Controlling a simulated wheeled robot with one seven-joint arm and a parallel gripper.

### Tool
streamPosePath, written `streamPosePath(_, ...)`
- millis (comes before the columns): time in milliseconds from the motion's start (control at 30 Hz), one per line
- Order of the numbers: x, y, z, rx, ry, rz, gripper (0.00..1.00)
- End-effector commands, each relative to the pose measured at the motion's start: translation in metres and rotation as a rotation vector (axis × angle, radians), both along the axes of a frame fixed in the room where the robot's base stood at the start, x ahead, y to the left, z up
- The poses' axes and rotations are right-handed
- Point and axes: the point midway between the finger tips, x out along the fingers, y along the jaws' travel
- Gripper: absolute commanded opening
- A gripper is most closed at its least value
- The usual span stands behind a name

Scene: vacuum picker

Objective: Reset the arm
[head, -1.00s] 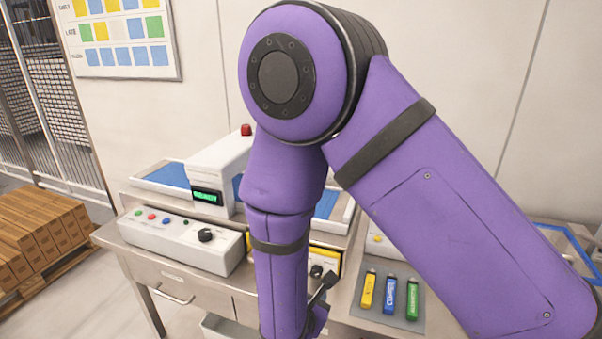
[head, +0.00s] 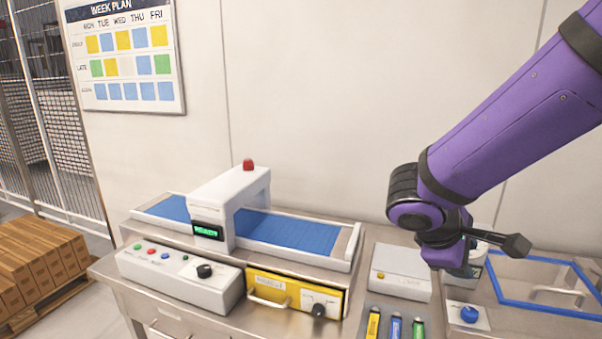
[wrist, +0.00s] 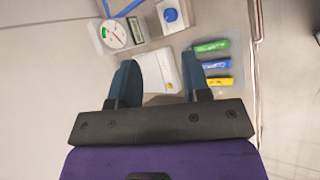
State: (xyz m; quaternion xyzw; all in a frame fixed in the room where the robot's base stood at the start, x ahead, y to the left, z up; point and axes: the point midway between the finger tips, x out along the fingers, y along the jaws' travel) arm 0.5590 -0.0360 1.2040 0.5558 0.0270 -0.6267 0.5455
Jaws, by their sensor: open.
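My purple arm reaches in from the upper right of the head view. Its wrist end hangs above the right part of the steel bench, near a white box with a yellow button (head: 400,271). In the wrist view my gripper (wrist: 162,82) is open, its two dark blue fingers apart. Nothing is between the fingertips except the view of the white box on the bench below. In the head view the fingers are mostly hidden behind the wrist.
A white machine (head: 229,205) with a blue belt stands left of my arm. A control box (head: 180,277) and yellow drawer panel (head: 296,296) sit before it. Yellow, blue and green packs (wrist: 212,65) lie beside a blue knob (wrist: 171,15). A blue-rimmed frame (head: 540,307) is at right.

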Motion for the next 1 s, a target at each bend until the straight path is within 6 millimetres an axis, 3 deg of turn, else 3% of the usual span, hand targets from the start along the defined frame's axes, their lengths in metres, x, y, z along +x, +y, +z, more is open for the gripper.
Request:
streamPosePath(133,-0.026,-0.020,0.023,0.162,-0.064,-0.162,0.44)
streamPosePath(400,-0.070,-0.037,0.056,0.465,-0.203,-0.404,0.44)
streamPosePath(700,-0.111,-0.038,0.093,0.798,-0.403,-0.600,0.44)
streamPosePath(1000,-0.129,-0.033,0.111,0.961,-0.511,-0.665,0.44)
